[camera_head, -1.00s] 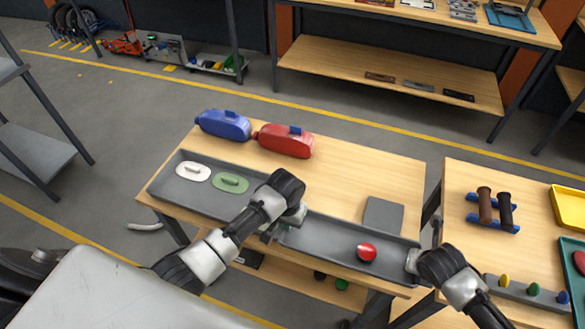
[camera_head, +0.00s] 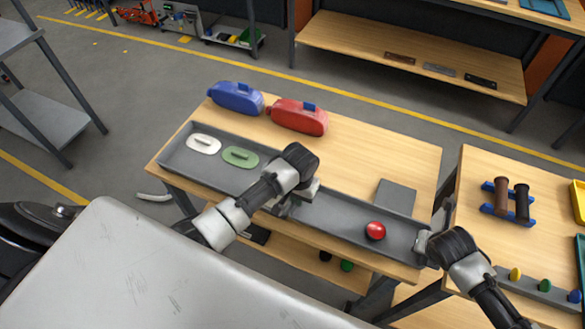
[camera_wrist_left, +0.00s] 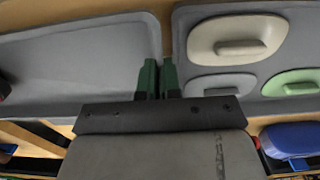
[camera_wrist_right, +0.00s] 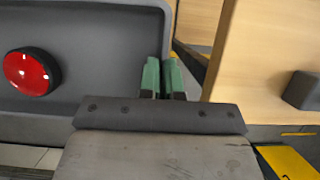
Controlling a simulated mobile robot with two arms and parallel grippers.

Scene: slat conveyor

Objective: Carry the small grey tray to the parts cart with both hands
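The small grey tray (camera_head: 335,217) lies along the near edge of the wooden table, with a round red object (camera_head: 376,231) in it. My left gripper (camera_head: 287,200) is at its left end; in the left wrist view the fingers (camera_wrist_left: 158,78) are close together, astride its end wall. My right gripper (camera_head: 424,243) is at its right end; in the right wrist view the fingers (camera_wrist_right: 163,78) are closed about that wall, beside the red object (camera_wrist_right: 30,72). I cannot tell whether the tray is clear of the table. No parts cart is clearly identifiable.
Another grey tray (camera_head: 182,163) adjoins on the left, with a white lid (camera_head: 204,144) and a green lid (camera_head: 240,156). A second wooden table (camera_head: 468,225) stands right, past a narrow gap.

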